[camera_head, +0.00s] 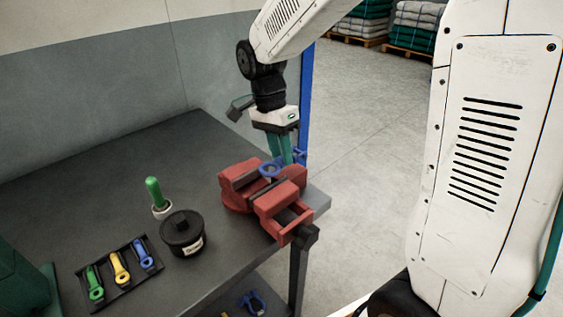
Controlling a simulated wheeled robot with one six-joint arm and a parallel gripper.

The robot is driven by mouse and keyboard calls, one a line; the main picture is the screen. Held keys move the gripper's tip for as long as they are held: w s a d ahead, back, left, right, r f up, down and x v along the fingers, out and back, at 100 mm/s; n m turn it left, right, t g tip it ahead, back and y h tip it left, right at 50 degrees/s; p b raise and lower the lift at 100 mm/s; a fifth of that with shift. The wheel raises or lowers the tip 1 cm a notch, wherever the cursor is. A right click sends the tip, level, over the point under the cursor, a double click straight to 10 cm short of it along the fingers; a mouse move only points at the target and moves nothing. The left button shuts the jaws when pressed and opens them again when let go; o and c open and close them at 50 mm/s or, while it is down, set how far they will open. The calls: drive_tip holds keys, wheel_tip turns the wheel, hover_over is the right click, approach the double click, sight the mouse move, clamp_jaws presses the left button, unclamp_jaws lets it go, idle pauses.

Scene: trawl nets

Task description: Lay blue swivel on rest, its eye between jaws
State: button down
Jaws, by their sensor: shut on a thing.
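My gripper (286,160) points down over the far side of the red vise (283,208), its teal fingers shut on the blue swivel (269,170). The swivel's blue ring-shaped eye shows above the gap between the vise jaws. Another blue part shows right of the fingers, at the far end of the swivel. The fingers hide the swivel's middle. I cannot tell whether the eye is down between the jaws or just above them. A grey block (318,203) sticks out at the right of the vise; whether it is the rest is unclear.
A black tray (120,293) holds green, yellow and blue tools. The dark bench (100,180) is clear at the back. Blue hardware (251,302) lies lower down.

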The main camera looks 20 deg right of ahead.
drive_tip(key=shift+w+f, duration=0.15)
drive_tip(key=shift+f, duration=1.6)
drive_tip(key=shift+f, duration=0.1)
drive_tip(key=c, duration=1.2)
unclamp_jaws()
drive_tip(key=shift+o, duration=0.2)
drive_tip(key=d+v, duration=0.1)
drive_tip(key=v, duration=1)
wheel_tip(320, 180, up, 5)
drive_tip(key=n+t, duration=0.2)
drive_tip(key=n, duration=0.4)
hover_over(281, 163)
drive_tip(key=s+d, duration=0.3)
drive_tip(key=s, duration=0.3)
drive_tip(key=s+d+f+n+t+y, duration=0.1)
drive_tip(key=s+f+n, duration=0.3)
drive_tip(key=s+n, duration=0.4)
drive_tip(key=s+t, duration=0.1)
drive_tip(key=s, duration=0.4)
drive_tip(key=shift+s+d, duration=0.15)
drive_tip(key=shift+s, duration=0.15)
